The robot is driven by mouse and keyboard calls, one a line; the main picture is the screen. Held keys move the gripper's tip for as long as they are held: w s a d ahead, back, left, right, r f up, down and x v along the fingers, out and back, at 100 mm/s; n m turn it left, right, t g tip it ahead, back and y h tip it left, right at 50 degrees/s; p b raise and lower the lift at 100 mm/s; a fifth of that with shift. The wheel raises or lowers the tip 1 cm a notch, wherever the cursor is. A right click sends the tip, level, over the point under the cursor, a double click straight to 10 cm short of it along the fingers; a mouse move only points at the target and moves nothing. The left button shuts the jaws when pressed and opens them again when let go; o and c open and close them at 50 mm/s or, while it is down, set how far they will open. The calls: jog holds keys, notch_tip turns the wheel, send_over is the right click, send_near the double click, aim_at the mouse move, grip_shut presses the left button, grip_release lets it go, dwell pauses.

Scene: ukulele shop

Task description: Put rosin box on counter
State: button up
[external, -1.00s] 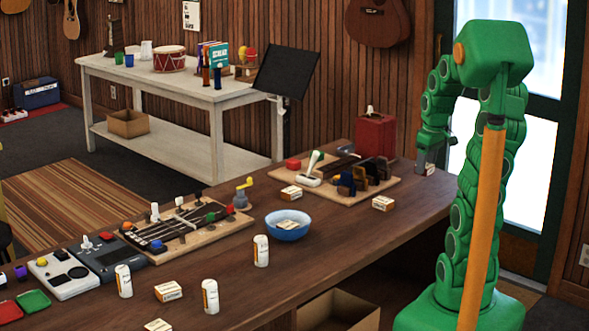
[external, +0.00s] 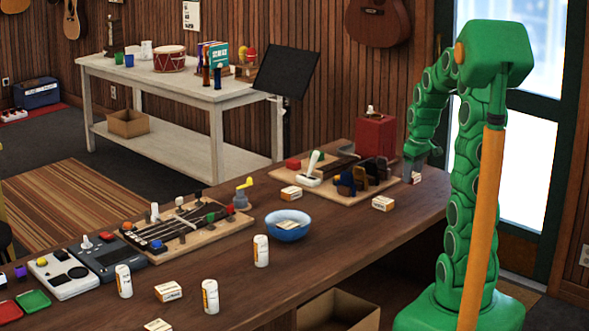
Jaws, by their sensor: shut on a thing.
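My gripper (external: 414,173) is at the far right end of the wooden counter (external: 345,262), beside the board with the dark upright pieces. It is shut on a small cream rosin box (external: 417,179), mostly hidden behind the fingers. The box is at or just above the counter top; I cannot tell if it touches. Similar boxes lie on the counter: one near the board's front (external: 383,203), one by the white lever (external: 291,193), and one near the front (external: 168,291).
A red canister (external: 375,136) and a wooden board (external: 335,189) with a lever and dark pieces stand left of my gripper. A blue bowl (external: 288,231) and white cans (external: 261,251) are nearer. The counter's right end has bare room.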

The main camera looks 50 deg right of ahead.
aim_at(409, 195)
jog(key=shift+w+d+f, duration=0.4)
jog(key=shift+w+f, duration=0.2)
jog(key=shift+f, duration=0.25)
jog(key=shift+w+f, duration=0.1)
jog(key=shift+f, duration=1.5)
jog(key=shift+f, duration=0.15)
jog(key=o, duration=1)
jog(key=r, duration=0.4)
jog(key=s+r, duration=0.1)
jog(key=r, duration=0.7)
jog(key=shift+s+r, duration=0.15)
jog(key=shift+s, duration=0.25)
